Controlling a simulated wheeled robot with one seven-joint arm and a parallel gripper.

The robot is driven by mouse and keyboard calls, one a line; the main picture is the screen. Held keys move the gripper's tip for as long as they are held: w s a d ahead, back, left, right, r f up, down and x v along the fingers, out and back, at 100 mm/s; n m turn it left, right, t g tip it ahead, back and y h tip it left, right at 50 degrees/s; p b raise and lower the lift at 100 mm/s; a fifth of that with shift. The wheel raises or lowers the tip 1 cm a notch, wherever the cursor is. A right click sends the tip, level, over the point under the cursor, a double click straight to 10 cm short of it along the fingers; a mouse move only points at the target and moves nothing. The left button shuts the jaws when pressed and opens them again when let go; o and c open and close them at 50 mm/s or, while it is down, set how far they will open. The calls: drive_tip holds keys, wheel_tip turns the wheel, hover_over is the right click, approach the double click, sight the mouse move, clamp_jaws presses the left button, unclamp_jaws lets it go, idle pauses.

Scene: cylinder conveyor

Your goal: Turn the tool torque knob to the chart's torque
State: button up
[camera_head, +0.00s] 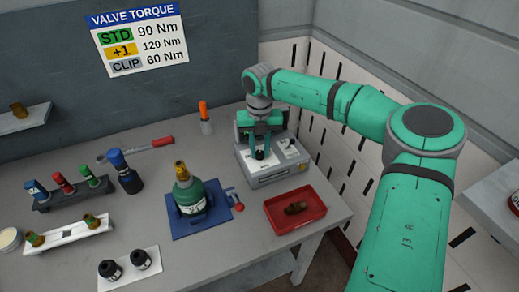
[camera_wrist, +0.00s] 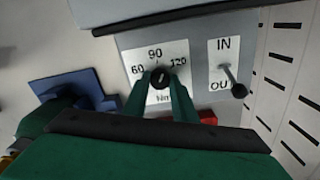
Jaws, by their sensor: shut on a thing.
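The torque knob (camera_wrist: 161,77) is a small black knob on a white dial plate (camera_wrist: 152,58) marked 60, 90, 120 and Nm. It sits on the grey tool box (camera_head: 277,172) at the back right of the bench. My gripper (camera_head: 262,148) points down at the dial, its green fingers on either side of the knob; it also shows in the wrist view (camera_wrist: 163,84). It is shut on the knob. A pale mark shows on the knob, but I cannot tell exactly which number it points to. The wall chart (camera_head: 138,40) reads STD 90 Nm, +1 120 Nm, CLIP 60 Nm.
An IN/OUT lever (camera_wrist: 232,80) stands right of the dial. A red tray (camera_head: 272,212) with a brown part is in front of the box. Racks with small parts are at left.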

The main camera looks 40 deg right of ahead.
sight(260, 152)
drive_tip(key=m, duration=0.6)
drive_tip(key=shift+w+r, duration=0.1)
drive_tip(key=shift+r, duration=0.05)
drive_tip(key=shift+d+m, duration=0.1)
drive_tip(key=shift+m, duration=0.2)
drive_tip(key=o, duration=1)
drive_tip(key=shift+o, duration=0.2)
wheel_tip(260, 152, up, 11)
drive_tip(key=shift+f, duration=0.2)
idle(0.3)
